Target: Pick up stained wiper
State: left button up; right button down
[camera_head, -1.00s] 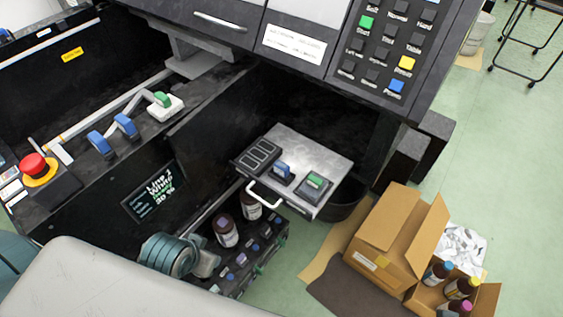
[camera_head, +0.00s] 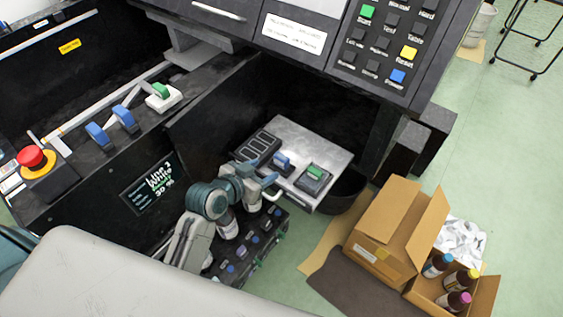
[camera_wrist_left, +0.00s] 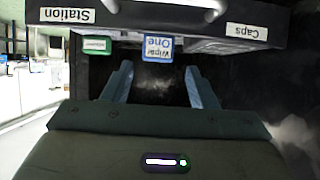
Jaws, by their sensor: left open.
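On the metal station tray (camera_head: 316,143), a blue-handled piece (camera_head: 282,160) and a green-handled piece (camera_head: 315,173) stand in dark holders. In the left wrist view the blue piece (camera_wrist_left: 158,47) bears an upside-down label "Wiper One", and the green piece (camera_wrist_left: 95,44) has a label too small to read. I cannot tell which wiper is stained. My left gripper (camera_head: 268,186) is at the tray's near left edge, close to the blue piece but apart from it. In the wrist view its fingers (camera_wrist_left: 160,88) are spread with nothing between them. My right gripper is not in view.
A slotted black caps holder (camera_head: 258,146) sits at the tray's left. A looped handle (camera_head: 272,198) juts from its front.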

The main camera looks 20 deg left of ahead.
aim_at(285, 158)
pick_arm(q)
jog(key=x, duration=0.6)
jog(key=shift+w+r, duration=0.25)
jog(key=shift+w, duration=0.1)
jog(key=p+x, duration=0.1)
jog(key=x, duration=0.4)
jog(key=shift+s+d, duration=0.15)
jog(key=shift+d, duration=0.05)
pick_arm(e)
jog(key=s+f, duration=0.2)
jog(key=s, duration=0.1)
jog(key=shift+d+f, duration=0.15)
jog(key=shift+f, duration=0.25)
pick_arm(q)
jog(key=shift+c, duration=0.4)
jog(key=c, duration=0.7)
